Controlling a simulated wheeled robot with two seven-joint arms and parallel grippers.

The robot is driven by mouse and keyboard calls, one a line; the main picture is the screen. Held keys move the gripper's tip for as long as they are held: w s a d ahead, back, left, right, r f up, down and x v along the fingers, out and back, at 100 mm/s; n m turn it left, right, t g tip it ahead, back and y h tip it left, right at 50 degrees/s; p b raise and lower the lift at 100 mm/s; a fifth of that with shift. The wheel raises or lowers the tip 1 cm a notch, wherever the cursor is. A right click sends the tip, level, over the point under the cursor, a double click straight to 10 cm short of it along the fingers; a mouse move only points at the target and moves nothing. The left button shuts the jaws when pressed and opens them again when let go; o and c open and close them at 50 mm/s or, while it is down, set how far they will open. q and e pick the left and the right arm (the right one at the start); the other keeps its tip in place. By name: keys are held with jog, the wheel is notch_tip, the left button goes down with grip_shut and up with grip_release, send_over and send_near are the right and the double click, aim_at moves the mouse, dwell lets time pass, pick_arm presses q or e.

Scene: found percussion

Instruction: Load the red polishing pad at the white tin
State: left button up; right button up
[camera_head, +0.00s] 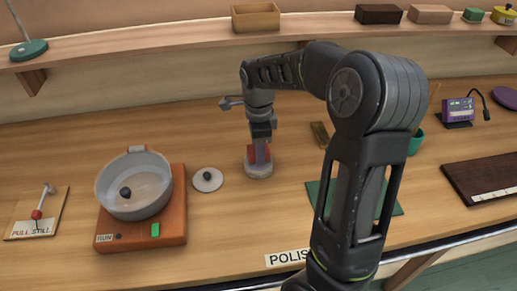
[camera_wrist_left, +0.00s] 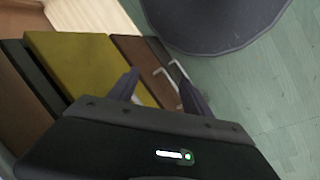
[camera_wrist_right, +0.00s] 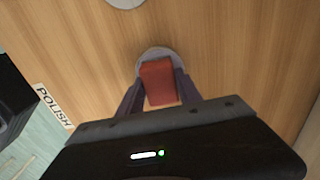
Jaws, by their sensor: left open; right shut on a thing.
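The red polishing pad (camera_head: 251,153) is a small red block between the fingers of my right gripper (camera_head: 260,158); it also shows in the right wrist view (camera_wrist_right: 158,82). A shallow round pale tin (camera_head: 259,173) stands on the bench directly under the pad. In the right wrist view the tin's rim (camera_wrist_right: 160,52) shows behind the pad. I cannot tell whether the pad touches the tin's contents. A small white lid (camera_head: 207,180) with a black knob lies left of the tin. My left gripper (camera_wrist_left: 160,90) is open and empty, away from the bench top.
A lever board (camera_head: 37,213) is farther left. A green mat (camera_head: 392,208), a brown board (camera_head: 480,180) and a purple device (camera_head: 458,110) are at the right.

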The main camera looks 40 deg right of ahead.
jog(key=shift+f, duration=0.5)
dwell(1.4)
jog(key=shift+r, duration=0.1)
notch_tip(320, 180, up, 7)
jog(key=p, duration=0.5)
dwell(1.1)
